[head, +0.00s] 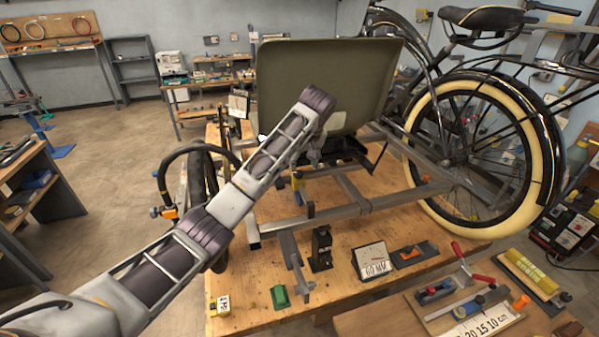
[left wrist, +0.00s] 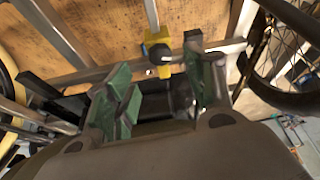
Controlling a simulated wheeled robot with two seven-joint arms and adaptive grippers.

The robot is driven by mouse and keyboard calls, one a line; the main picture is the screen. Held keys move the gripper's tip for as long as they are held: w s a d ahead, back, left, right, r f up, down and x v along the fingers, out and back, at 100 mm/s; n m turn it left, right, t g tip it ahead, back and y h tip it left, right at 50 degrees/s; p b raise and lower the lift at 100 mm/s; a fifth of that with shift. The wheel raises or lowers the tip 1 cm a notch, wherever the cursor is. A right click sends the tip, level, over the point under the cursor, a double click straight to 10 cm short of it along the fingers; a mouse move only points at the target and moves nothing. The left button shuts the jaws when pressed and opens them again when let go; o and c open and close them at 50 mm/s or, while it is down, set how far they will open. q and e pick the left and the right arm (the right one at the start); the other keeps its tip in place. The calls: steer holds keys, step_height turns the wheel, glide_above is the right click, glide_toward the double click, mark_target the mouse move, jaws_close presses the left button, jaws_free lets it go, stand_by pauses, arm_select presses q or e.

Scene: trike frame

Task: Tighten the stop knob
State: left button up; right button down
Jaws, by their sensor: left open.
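My left arm reaches in from the left, and my left gripper (head: 313,156) is below the front of the olive seat (head: 322,85). In the left wrist view, its two green-padded fingers (left wrist: 166,88) are apart, with nothing seen held between them. Just beyond the fingertips, a yellow block with a dark round face (left wrist: 158,50) sits by the metal frame bar. A dark knob-like part (left wrist: 192,38) is beside it. In the head view, a yellow part (head: 297,184) and a black knob-like part (head: 310,209) show at the frame. I cannot tell which is the stop knob. My right gripper is out of view.
The grey trike frame (head: 350,205) rests over a wooden bench (head: 250,300). A cream-tyred wheel (head: 427,130) stands at right. A black block (head: 320,250), a "60 MM" card (head: 374,262) and a green block (head: 279,296) lie near the front. Tools lie at front right.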

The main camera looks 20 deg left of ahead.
mark_target(298, 173)
arm_select(q)
steer(key=shift+p+x, duration=0.6)
steer(key=shift+x, duration=2.6)
steer(key=c, duration=1)
steer(key=shift+m, duration=0.6)
steer(key=m, duration=0.1)
steer(key=m+h, duration=0.1)
steer(key=m, duration=0.1)
steer(key=m+t+h, duration=0.1)
steer(key=m, duration=0.1)
steer(key=shift+s+a, duration=0.1)
steer(key=shift+a, duration=0.2)
steer(key=shift+a+m+h, duration=0.1)
steer(key=shift+m+h, duration=0.55)
steer(key=shift+m, duration=1)
steer(key=shift+a+m+h, duration=0.15)
steer(key=shift+m+h, duration=0.5)
steer(key=shift+m, duration=1)
